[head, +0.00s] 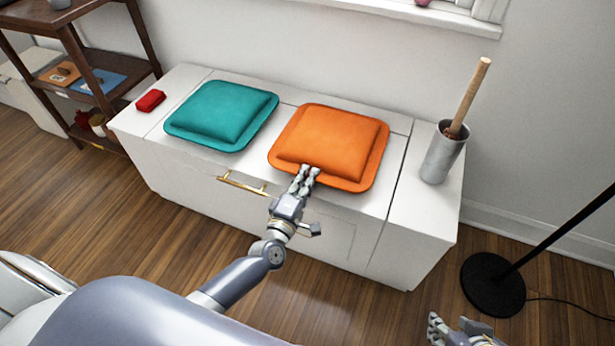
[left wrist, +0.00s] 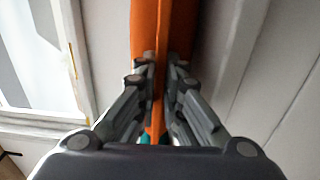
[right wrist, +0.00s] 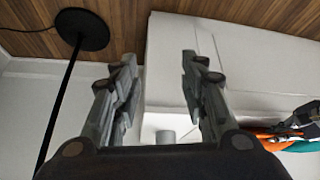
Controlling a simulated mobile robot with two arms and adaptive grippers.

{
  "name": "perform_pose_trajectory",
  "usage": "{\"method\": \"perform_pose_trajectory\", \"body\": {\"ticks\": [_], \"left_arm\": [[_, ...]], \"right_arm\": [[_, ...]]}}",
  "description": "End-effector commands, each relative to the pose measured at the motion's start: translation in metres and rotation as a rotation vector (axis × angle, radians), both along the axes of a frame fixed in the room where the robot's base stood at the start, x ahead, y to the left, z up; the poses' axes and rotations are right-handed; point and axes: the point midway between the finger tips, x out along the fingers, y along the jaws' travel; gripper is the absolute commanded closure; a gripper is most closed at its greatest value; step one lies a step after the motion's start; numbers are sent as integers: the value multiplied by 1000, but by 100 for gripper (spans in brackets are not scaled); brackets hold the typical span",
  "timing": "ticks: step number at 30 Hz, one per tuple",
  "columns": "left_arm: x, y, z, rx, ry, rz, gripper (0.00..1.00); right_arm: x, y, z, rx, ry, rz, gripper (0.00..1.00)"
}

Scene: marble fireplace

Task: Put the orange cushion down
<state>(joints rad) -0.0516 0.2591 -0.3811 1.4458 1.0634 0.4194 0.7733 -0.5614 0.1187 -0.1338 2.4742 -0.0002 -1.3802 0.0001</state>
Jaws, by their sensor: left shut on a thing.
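The orange cushion (head: 332,138) is square with a flat rim. In the head view it lies on or just over the white cabinet top, right of the teal cushion; I cannot tell if it touches the top. My left gripper (head: 305,172) is shut on its front rim. The left wrist view shows the orange rim (left wrist: 165,35) between the fingers (left wrist: 160,72). My right gripper (right wrist: 162,75) is open and empty, away from the cabinet in the head view (head: 455,325). A bit of orange (right wrist: 285,146) shows at the right wrist view's edge.
The white cabinet (head: 420,215) carries a teal cushion (head: 222,115), a small red object (head: 150,100) and a grey cylinder (head: 440,155) with a wooden stick (head: 470,95). A black lamp base (head: 492,285) stands at the right. A brown shelf (head: 105,80) is at the left.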

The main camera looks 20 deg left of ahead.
Motion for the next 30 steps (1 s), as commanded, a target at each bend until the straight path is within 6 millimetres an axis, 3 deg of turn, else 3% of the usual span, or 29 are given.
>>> {"method": "perform_pose_trajectory", "body": {"ticks": [1,3,14,18,24,30], "left_arm": [[0,0,0,0,0,0,85],[0,0,0,0,0,0,72],[0,0,0,0,0,0,72],[0,0,4,0,0,0,72],[-42,1,1,1,5,-1,72],[-84,3,0,1,5,-1,72]], "right_arm": [[1,0,1,1,-6,0,60],[2,0,1,1,-7,0,60],[1,0,1,0,-2,0,60],[-12,-2,-3,-9,52,-2,60],[-42,-11,-9,-35,182,-13,60],[-49,-14,-7,-41,213,-16,60]]}}
